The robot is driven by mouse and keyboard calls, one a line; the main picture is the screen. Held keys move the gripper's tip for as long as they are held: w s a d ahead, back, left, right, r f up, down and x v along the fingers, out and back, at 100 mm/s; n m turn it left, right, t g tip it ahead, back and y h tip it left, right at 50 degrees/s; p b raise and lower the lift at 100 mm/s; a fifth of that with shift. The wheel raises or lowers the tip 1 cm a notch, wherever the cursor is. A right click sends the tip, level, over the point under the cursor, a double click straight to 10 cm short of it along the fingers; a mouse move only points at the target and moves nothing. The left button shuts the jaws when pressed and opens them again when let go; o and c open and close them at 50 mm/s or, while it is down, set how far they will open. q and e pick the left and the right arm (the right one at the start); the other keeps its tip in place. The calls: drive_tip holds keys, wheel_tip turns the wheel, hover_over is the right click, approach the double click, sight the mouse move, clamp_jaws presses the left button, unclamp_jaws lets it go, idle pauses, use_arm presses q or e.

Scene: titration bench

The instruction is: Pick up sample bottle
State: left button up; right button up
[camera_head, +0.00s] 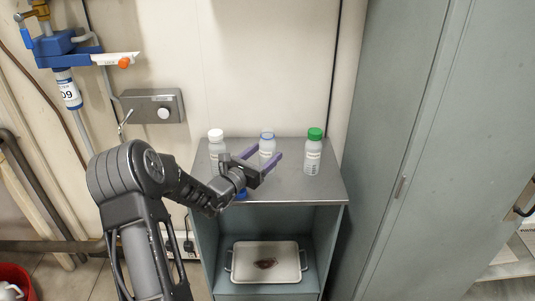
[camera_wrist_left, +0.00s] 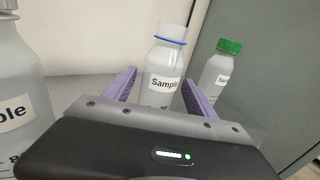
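Three sample bottles stand upright on the grey cabinet top. One has a white cap (camera_head: 216,142), one is a bottle with a blue ring at its neck (camera_head: 267,142), and one has a green cap (camera_head: 314,150). My left gripper (camera_head: 266,158) is open, with its purple fingers pointing at the blue-ringed bottle. In the left wrist view this bottle (camera_wrist_left: 164,72) appears between the two fingers (camera_wrist_left: 160,92), and its label reads "Sample". Whether the fingers touch it I cannot tell. The green-capped bottle (camera_wrist_left: 220,70) is to its right. My right gripper is not in view.
A small blue object (camera_head: 241,194) is partly hidden under my left wrist on the cabinet top (camera_head: 320,187). A white tray (camera_head: 286,250) with a dark item sits on the shelf below. A tall grey locker (camera_head: 405,130) stands to the right. The wall is close behind.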

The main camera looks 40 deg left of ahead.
sight(264, 133)
use_arm(q)
drive_tip(key=c, duration=1.2)
wheel_tip(264, 133, up, 10)
idle(0.9)
